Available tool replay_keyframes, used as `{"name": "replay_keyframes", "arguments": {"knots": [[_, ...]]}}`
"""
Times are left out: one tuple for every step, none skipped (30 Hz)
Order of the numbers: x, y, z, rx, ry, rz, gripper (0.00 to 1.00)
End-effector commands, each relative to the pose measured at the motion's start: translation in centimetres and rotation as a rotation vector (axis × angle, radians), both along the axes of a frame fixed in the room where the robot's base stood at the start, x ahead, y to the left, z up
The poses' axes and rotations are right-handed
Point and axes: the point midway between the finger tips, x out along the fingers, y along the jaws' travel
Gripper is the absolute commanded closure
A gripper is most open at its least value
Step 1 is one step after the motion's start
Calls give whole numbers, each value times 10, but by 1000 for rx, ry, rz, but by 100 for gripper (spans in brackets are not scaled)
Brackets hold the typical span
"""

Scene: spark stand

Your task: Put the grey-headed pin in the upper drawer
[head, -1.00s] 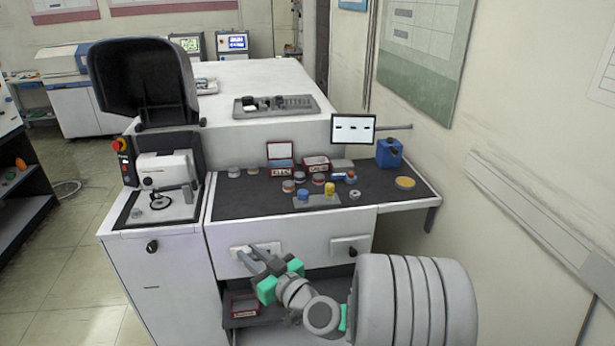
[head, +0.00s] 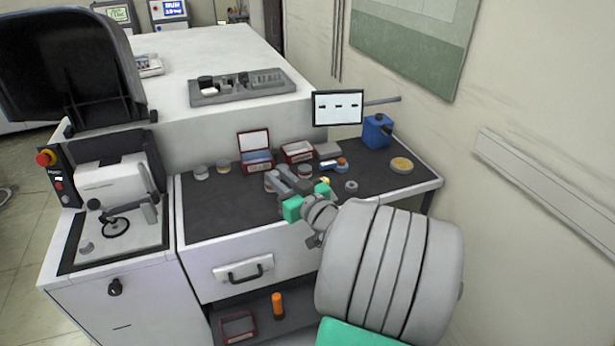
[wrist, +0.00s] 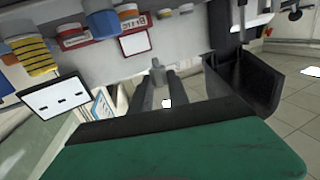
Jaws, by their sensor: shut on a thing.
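In the wrist view a small grey piece, seemingly the grey-headed pin (wrist: 157,66), sits between the tips of my gripper (wrist: 156,77). Its shaft is not clear. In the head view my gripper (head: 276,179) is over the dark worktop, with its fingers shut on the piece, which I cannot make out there. The white drawer front (head: 206,285), with a dark handle (head: 243,271), is below the worktop and looks closed. My arm covers the right part of that front.
Red boxes (head: 256,160), small round tins (head: 201,173), a grey ring (head: 351,187), a blue device (head: 377,131) and a screen (head: 338,108) stand on the worktop (head: 225,210). An orange cylinder (head: 278,305) stands on the open shelf below. A wall is at the right.

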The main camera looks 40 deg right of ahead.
Motion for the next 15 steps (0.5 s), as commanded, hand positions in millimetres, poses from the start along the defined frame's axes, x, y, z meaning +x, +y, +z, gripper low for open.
{"name": "replay_keyframes", "arguments": {"knots": [[-17,-33,10,-6,-1,-64,100],[-26,-50,15,-7,0,-94,100],[-40,-70,22,-8,2,-135,100],[-50,-83,27,-7,5,-162,100],[-59,-95,31,-8,8,-188,100],[-71,-108,36,-7,11,-219,100],[-79,-116,39,-6,15,-238,100],[-86,-123,42,-7,17,-255,100],[-94,-130,44,-5,19,-274,100],[-98,-134,46,-4,21,-283,100],[-101,-137,47,-5,23,-291,100],[-102,-140,48,-4,24,-296,100],[-100,-142,47,-3,25,-298,100],[-97,-145,46,-2,25,-298,100],[-89,-147,42,0,26,-295,100]]}}
